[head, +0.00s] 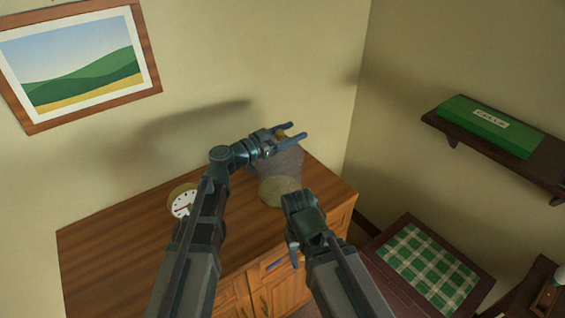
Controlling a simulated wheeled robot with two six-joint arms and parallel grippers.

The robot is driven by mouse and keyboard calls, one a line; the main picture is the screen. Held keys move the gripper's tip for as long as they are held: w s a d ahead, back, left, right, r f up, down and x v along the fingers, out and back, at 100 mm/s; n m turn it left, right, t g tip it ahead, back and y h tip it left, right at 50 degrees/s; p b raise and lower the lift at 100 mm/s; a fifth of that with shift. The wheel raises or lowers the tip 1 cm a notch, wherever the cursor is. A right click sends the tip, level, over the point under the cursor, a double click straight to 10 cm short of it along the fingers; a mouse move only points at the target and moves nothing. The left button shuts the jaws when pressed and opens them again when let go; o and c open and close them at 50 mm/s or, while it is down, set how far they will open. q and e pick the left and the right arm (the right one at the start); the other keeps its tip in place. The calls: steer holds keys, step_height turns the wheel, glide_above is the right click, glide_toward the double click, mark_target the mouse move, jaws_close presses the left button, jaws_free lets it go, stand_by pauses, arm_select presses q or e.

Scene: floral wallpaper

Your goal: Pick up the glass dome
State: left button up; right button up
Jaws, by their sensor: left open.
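The glass dome (284,166) looks like a grey, see-through shape on the wooden cabinet top, near its back right corner. A pale yellowish round shape (279,191) shows at its lower end. A small tan knob (281,134) shows at its upper end, among the fingers of my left gripper (291,135). That gripper is open, its two blue fingers pointing right; I cannot tell whether they touch the knob. My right gripper (294,252) is low in front of the cabinet, below and right of the dome, its jaws mostly hidden by its wrist.
A round clock (184,202) stands on the cabinet top (120,240), left of my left arm. A wall shelf with a green box (488,126) is at the right. A green checked cloth (428,268) lies below it. The cabinet top's left part is clear.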

arm_select(q)
jaws_close()
stand_by(1.3)
